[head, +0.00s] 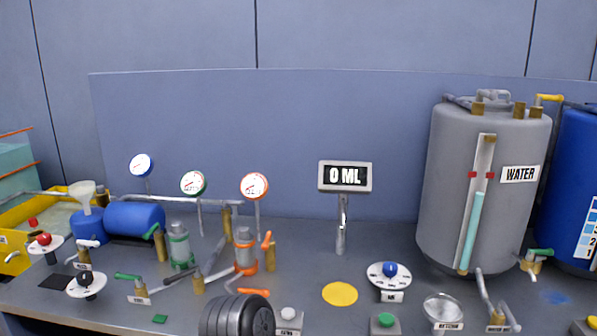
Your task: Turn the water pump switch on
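A round white dial (389,275) with a blue knob (390,269) stands on the bench in front of the grey water tank (470,200). Its small label is too blurred to read, so I cannot confirm it is the water pump switch. Two similar dials stand at the left, one with a red knob (44,239) and one with a black knob (86,279). The tank's sight tube shows a light teal column (471,230). The display (345,176) reads 0 ML. Neither of my grippers is in view.
White (289,314), green (385,320) and yellow (592,322) buttons line the front. Pipes, valves and gauges crowd the left. A flat yellow disc (340,294) lies left of the blue-knob dial.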

